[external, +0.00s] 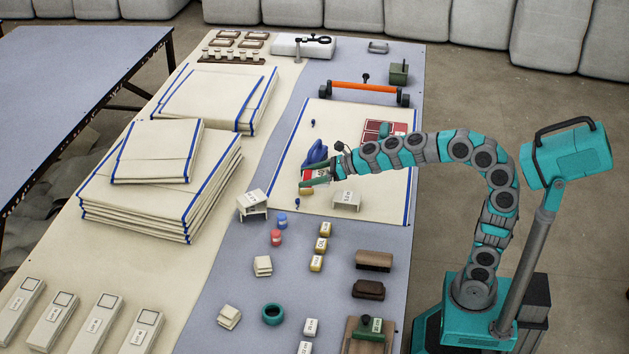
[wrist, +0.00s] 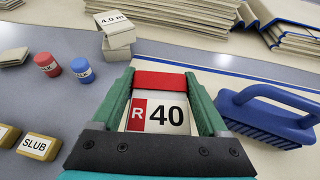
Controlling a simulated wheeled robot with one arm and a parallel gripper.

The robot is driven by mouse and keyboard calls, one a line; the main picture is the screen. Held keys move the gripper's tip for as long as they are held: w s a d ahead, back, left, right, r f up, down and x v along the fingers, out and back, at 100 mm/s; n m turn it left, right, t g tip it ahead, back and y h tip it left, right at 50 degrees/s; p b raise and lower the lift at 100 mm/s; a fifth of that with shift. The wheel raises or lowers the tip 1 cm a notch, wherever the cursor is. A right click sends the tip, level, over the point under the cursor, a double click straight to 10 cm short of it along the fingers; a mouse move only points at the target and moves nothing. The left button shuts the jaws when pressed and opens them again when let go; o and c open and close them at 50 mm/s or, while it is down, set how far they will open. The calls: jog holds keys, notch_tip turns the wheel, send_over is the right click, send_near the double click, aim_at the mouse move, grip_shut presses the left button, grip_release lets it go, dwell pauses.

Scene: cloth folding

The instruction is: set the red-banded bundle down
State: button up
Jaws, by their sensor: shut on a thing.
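My gripper (external: 312,178) is low over the left part of the cream cloth (external: 340,122) with blue edges. In the wrist view its two green fingers (wrist: 163,84) are shut on the red-banded bundle (wrist: 162,114), which shows a pale top marked "R 40" and a red band across its far end. The bundle's underside is hidden, so I cannot tell whether it touches the cloth. A blue brush (external: 317,152) with a loop handle lies just behind my gripper; in the wrist view it is close to the right finger (wrist: 262,112).
A white stand (external: 347,200) is at the cloth's front edge, and a "4.0 m" stand (external: 252,204) is to the left. Blue (external: 282,219) and red (external: 276,237) chalks and yellow blocks (external: 316,263) are nearby. Folded cloth stacks (external: 160,205) fill the left. A red-orange bar (external: 365,86) lies behind.

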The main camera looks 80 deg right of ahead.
jog(key=s+a+r+n+g+y+b, duration=0.1)
jog(key=s+a+n+y+b, duration=0.15)
jog(key=s+a, duration=0.3)
jog(key=s+a+r+n+y+b, duration=0.2)
jog(key=s+a+y+b, duration=0.15)
jog(key=s, duration=0.25)
jog(key=n+g+y+b, duration=0.2)
jog(key=n+y+b, duration=0.1)
send_over(372, 244)
jog(key=f, duration=0.1)
notch_tip(372, 244, down, 4)
jog(key=shift+a+r+h+b, duration=0.1)
jog(key=shift+h+b, duration=0.2)
jog(key=shift+b, duration=0.2)
jog(key=shift+f+b, duration=0.55)
jog(key=shift+f, duration=1.55)
jog(key=shift+f, duration=0.1)
jog(key=o, duration=1.3)
jog(key=shift+c, duration=0.2)
